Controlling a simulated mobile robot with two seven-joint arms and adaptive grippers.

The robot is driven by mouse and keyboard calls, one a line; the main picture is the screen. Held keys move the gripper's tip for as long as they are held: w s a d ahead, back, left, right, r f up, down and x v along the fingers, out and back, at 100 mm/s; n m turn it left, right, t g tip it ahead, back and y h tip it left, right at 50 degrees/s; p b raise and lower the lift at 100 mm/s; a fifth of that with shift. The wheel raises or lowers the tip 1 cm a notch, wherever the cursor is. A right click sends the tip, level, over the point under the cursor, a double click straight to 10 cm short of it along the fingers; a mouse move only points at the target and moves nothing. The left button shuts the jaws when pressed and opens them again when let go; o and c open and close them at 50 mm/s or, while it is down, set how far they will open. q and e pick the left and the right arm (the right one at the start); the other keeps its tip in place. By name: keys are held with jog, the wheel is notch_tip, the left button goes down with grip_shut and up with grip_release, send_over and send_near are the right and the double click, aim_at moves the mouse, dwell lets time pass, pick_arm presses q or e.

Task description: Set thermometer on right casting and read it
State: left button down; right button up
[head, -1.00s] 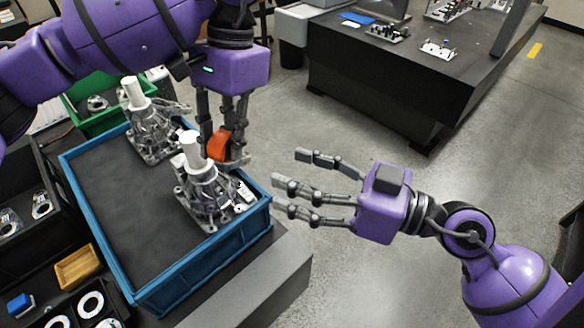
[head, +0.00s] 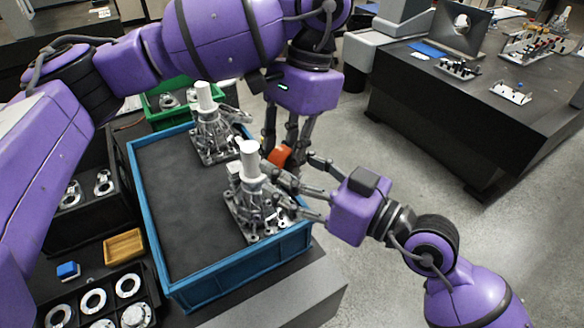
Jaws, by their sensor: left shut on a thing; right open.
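Two grey metal castings, each with a white cylinder on top, stand upright in the blue tray (head: 196,283). The right casting (head: 262,212) is at the tray's near right; the other casting (head: 213,137) is farther back. My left gripper (head: 282,158) points down just behind the right casting, shut on a small orange object, apparently the thermometer (head: 279,154). Its display cannot be seen. My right gripper (head: 287,187) is open, its fingers spread toward the right casting's right side. Whether they touch it cannot be told.
A green bin (head: 158,122) is behind the tray. Black bins with metal rings, a small wooden tray (head: 124,246) and a blue block (head: 68,270) are at left. A dark granite table (head: 440,105) with parts stands at the back right. The tray's left side is empty.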

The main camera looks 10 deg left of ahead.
jog(key=c, duration=1.1)
pick_arm(q)
jog(key=c, duration=1.4)
grip_release()
jog(key=shift+c, duration=0.2)
pick_arm(e)
jog(key=shift+c, duration=0.3)
